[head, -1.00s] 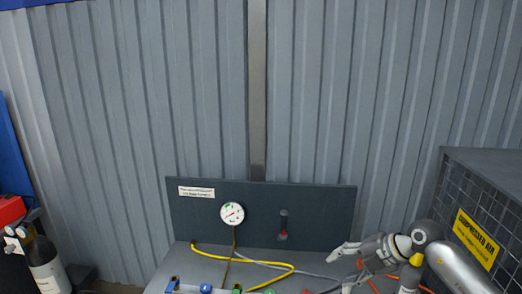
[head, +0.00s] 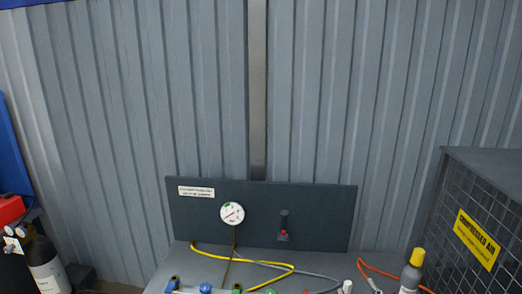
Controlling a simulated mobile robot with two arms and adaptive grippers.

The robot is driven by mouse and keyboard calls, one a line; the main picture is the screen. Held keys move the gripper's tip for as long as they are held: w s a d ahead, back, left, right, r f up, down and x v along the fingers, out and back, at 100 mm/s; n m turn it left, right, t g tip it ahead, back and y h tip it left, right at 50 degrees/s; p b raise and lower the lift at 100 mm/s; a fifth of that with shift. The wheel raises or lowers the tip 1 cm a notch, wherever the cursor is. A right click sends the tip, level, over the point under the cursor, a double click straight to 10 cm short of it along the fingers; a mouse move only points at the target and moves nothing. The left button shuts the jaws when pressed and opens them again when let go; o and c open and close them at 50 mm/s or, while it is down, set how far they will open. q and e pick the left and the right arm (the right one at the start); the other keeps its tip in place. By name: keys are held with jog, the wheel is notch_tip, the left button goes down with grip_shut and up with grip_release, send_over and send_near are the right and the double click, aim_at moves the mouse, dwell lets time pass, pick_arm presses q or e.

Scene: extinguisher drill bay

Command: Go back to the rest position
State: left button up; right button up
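Neither of my grippers shows in the head view now. The bench (head: 180,257) stands at the bottom centre, with a dark back panel (head: 330,215) behind it. A round white gauge (head: 232,214) with a red needle is on the panel. Right of it is a small dark fitting with a red part (head: 284,234). A yellow hose (head: 262,264) and a grey hose run over the bench top. At the front edge are blue and green fittings, cut off by the frame. A grey cylinder with a yellow top (head: 416,260) stands at the right.
A mesh cage (head: 490,190) with a yellow "COMPRESSED AIR" sign (head: 477,240) stands at the right. An orange hose (head: 382,270) lies near the cylinder. A dark cylinder with a white label (head: 46,270) and a red object (head: 10,209) are at the left. Corrugated wall closes the back.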

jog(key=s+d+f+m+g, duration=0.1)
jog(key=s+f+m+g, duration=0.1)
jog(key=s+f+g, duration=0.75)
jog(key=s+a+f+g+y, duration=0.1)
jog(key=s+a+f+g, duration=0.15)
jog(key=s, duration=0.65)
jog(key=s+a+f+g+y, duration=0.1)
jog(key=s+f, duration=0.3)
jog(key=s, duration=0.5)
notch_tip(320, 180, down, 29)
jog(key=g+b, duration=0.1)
jog(key=b, duration=0.3)
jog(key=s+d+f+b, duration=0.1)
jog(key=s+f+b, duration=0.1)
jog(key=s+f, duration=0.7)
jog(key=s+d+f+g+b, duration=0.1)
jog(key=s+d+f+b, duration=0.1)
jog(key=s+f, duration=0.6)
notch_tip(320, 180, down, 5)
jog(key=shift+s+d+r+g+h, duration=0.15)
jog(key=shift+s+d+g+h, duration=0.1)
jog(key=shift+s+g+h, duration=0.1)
